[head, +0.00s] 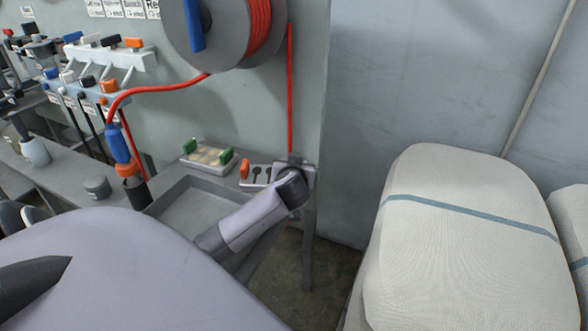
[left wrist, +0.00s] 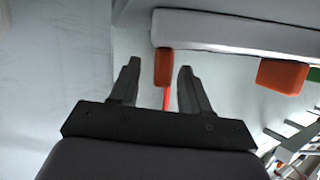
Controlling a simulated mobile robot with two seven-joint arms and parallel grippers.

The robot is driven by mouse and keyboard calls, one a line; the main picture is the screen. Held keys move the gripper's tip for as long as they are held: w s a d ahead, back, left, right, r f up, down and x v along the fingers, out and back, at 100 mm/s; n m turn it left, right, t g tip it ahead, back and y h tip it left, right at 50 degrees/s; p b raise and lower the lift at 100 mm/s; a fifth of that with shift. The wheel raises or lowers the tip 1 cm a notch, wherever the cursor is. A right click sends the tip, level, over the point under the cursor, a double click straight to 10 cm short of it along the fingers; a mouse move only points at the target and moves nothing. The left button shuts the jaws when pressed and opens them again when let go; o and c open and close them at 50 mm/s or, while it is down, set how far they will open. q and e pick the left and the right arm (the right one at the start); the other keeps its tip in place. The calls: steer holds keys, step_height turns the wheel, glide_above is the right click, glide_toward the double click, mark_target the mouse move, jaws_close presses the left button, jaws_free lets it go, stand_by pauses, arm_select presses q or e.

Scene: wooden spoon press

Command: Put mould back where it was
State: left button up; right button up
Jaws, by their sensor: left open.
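A pale plate with dark spoon-shaped hollows (head: 262,174), which looks like the mould, lies at the right end of the bench in the head view. Its left end has an orange handle (head: 245,168); my wrist hides its right end. In the left wrist view its pale edge (left wrist: 230,32) runs across the top, with one orange handle (left wrist: 163,67) between the fingertips and another (left wrist: 283,76) further right. My left gripper (left wrist: 158,66) is open around the nearer handle; contact is unclear. Its fingers are hidden in the head view. My right gripper is not in view.
A tray with green handles and round hollows (head: 207,158) stands left of the plate. A grey basin (head: 200,201) lies in front. A red cable hangs from a reel (head: 215,35) close behind my wrist. White sacks (head: 455,235) stand at the right.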

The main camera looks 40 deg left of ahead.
arm_select(q)
steer(key=p+v, duration=0.1)
steer(key=v, duration=1.1)
steer(key=s+d+f+m+h, duration=0.9)
steer(key=s+d+f+h, duration=0.2)
steer(key=s+d+f, duration=0.5)
step_height(320, 180, down, 3)
steer(key=d, duration=0.3)
steer(key=shift+r, duration=0.2)
step_height(320, 180, up, 8)
steer(key=a+p, duration=0.1)
steer(key=p, duration=0.9)
steer(key=shift+s+r, duration=0.15)
